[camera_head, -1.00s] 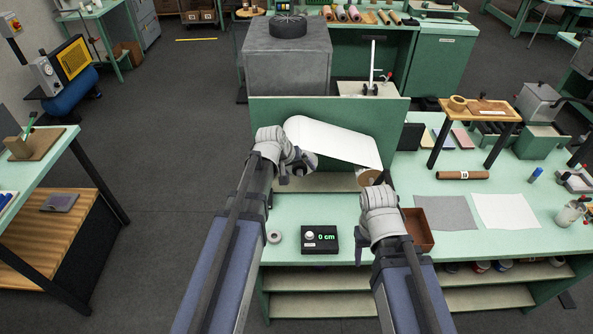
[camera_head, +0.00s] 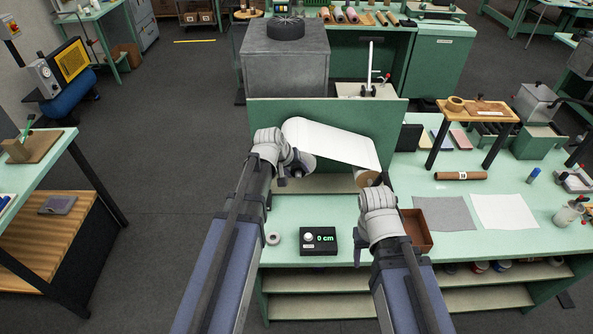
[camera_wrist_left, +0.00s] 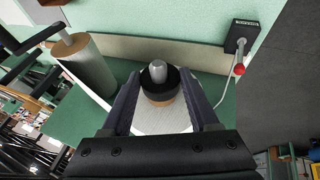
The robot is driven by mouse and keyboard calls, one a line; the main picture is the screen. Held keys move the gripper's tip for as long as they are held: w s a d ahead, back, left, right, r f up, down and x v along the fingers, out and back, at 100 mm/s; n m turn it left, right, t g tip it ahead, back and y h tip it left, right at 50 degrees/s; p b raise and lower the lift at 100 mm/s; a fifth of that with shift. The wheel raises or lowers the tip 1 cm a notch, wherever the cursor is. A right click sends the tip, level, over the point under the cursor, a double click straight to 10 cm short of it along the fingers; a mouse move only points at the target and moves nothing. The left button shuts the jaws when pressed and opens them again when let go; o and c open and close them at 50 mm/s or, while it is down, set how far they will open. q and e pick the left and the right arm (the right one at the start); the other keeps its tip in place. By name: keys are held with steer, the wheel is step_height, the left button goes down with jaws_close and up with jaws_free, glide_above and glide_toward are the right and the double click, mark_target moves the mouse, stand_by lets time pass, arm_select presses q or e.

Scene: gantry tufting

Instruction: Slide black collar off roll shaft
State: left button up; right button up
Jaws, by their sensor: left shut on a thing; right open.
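The black collar (camera_wrist_left: 158,91) sits around the pale metal roll shaft (camera_wrist_left: 158,71), whose rounded tip sticks out through it. A brown core end and a white roll show just behind the collar in the left wrist view. My left gripper (camera_head: 297,174) is shut on the collar, with one finger on each side. In the head view the gripper largely hides the collar. White material (camera_head: 335,141) spans from this end to a brown-ended roll (camera_head: 368,179) at the right. My right gripper (camera_head: 376,183) is open beside that roll's end.
A green panel (camera_head: 390,118) stands behind the rolls. Grey (camera_head: 443,212) and white sheets (camera_head: 504,211) lie flat to the right.

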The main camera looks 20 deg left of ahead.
arm_select(q)
steer(key=c, duration=0.7)
steer(key=shift+s, duration=0.1)
steer(key=s+d, duration=0.1)
steer(key=s, duration=0.5)
steer(key=shift+d, duration=0.4)
stand_by(1.1)
steer(key=shift+s, duration=0.1)
